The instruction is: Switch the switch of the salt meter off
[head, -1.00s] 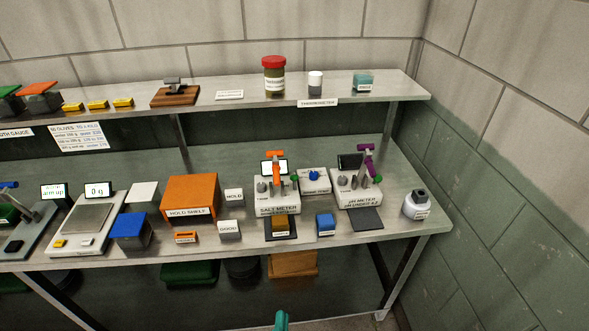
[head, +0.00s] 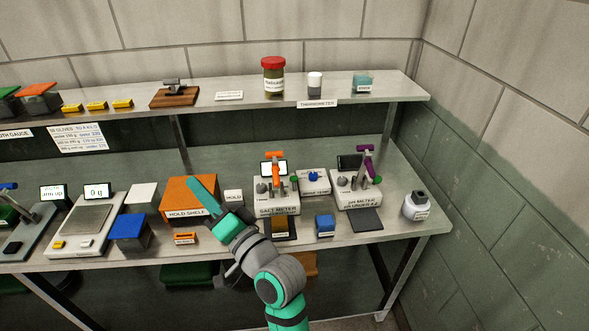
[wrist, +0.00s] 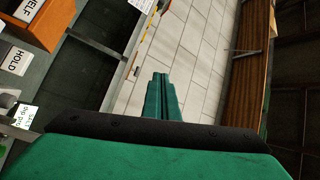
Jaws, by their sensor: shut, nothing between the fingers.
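The salt meter (head: 277,208) stands on the bench, a white box with an orange arm, a lit screen and a grey knob (head: 261,187) on its left. Its label faces the front. I cannot tell the switch's position at this size. My gripper (head: 203,189) is in front of the orange hold shelf box, left of the salt meter and apart from it. Its green fingers (wrist: 161,97) are closed together and empty in the wrist view.
The hold shelf box (head: 186,194) and a small hold block (head: 234,196) stand left of the meter. The pH meter (head: 358,195) stands to its right, with a blue block (head: 325,224) between them at the front. An upper shelf (head: 200,102) runs behind.

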